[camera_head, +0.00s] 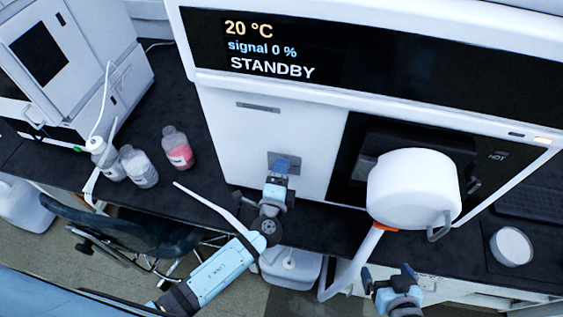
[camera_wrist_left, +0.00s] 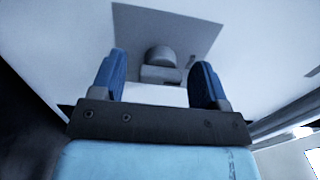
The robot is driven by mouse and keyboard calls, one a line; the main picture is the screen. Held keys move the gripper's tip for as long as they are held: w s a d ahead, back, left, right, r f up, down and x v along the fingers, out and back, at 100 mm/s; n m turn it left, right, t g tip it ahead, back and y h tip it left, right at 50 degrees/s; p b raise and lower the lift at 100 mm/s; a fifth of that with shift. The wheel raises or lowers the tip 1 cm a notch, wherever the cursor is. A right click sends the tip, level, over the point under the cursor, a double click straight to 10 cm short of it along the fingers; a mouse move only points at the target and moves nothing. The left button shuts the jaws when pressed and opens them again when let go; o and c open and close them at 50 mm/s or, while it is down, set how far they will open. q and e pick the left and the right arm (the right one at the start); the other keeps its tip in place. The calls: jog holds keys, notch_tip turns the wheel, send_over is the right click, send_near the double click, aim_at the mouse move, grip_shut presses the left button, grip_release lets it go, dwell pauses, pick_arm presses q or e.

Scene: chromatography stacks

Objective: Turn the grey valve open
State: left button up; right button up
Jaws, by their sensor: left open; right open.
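The grey valve (camera_wrist_left: 160,56) is a rounded knob with a small block below it, on a grey square plate (camera_wrist_left: 195,30) on the white instrument front. In the left wrist view it lies between and just beyond the two blue fingers of my left gripper (camera_wrist_left: 160,80), which is open. I cannot tell whether the fingers touch it. In the head view my left gripper (camera_head: 284,165) is at the plate and hides the knob. My right gripper (camera_head: 388,275) is open and empty, low at the right, below the white round housing and apart from the valve.
The instrument display (camera_head: 270,50) reads 20 °C, signal 0 %, STANDBY. Several bottles, one with pink contents (camera_head: 178,150), stand left on the dark bench. A white round container (camera_head: 511,246) sits at right.

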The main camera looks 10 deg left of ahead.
pick_arm(q)
jog(key=shift+c, duration=0.2)
jog(key=c, duration=0.9)
jog(key=shift+m, duration=0.3)
jog(key=m, duration=0.2)
jog(key=shift+m+b, duration=0.3)
jog(key=shift+b, duration=0.05)
jog(key=m, duration=0.2)
jog(key=shift+r+m, duration=0.1)
jog(key=shift+m, duration=0.3)
jog(key=m+p, duration=0.1)
jog(key=m, duration=0.4)
jog(key=shift+r, duration=0.15)
jog(key=m+p, duration=0.2)
jog(key=m, duration=0.4)
jog(key=shift+m+p, duration=0.4)
jog(key=shift+w, duration=0.1)
